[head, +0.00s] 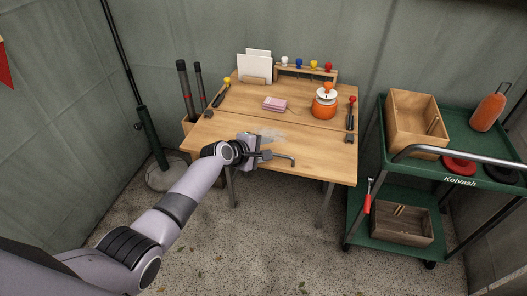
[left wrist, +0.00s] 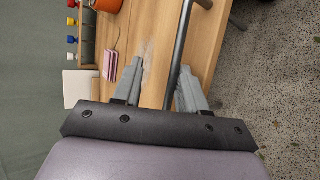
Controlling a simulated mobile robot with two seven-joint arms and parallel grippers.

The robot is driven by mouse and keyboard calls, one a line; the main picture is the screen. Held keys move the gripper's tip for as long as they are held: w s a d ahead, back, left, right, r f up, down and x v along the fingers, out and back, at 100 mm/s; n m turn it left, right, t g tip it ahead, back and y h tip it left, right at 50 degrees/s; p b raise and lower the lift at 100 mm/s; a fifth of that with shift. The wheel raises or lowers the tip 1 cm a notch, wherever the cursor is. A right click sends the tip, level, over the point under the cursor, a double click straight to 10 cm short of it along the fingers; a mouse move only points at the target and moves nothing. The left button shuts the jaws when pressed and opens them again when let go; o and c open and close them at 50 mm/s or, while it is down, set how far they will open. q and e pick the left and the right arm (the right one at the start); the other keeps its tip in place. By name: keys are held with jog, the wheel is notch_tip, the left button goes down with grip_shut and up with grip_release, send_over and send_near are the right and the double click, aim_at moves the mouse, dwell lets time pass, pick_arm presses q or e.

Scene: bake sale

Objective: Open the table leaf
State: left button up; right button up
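The wooden table (head: 240,95) stands against the back wall. Its front leaf (head: 318,152) looks level with the top behind it. A grey metal bar handle (head: 287,157) with a bent end runs along the leaf's front edge; it also shows in the left wrist view (left wrist: 181,50). My left gripper (head: 257,147) is over the leaf's front edge at the handle. In the left wrist view its fingers (left wrist: 158,85) are spread, with the bar between them, closer to the right finger. I cannot tell if they touch. My right gripper is out of view.
A yellow-knobbed lever (head: 221,96) and a red-knobbed lever (head: 351,113) flank the table. An orange jar (head: 324,104) and pink pad (head: 274,104) stand behind the leaf. A green cart (head: 385,175) is at the right. Floor in front is clear.

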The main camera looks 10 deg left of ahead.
pick_arm(q)
jog(key=shift+w+r, duration=0.1)
jog(key=shift+r, duration=0.2)
jog(key=shift+s+a+r+p, duration=0.25)
jog(key=shift+s+p, duration=0.1)
jog(key=shift+p, duration=0.05)
jog(key=p+v, duration=0.2)
jog(key=v, duration=0.4)
jog(key=shift+s+f, duration=0.2)
jog(key=shift+f, duration=0.05)
jog(key=s+a+f+m+y, duration=0.1)
jog(key=s+f+m, duration=0.3)
jog(key=s, duration=0.4)
jog(key=s+a+f+m+y, duration=0.1)
jog(key=s+a+f+m, duration=0.1)
jog(key=s+f+m, duration=0.4)
jog(key=s+r+m+y, duration=0.1)
jog(key=s+m, duration=0.6)
jog(key=s, duration=0.9)
jog(key=shift+a+r+m, duration=0.2)
jog(key=shift+r+m, duration=0.1)
jog(key=shift+r, duration=0.05)
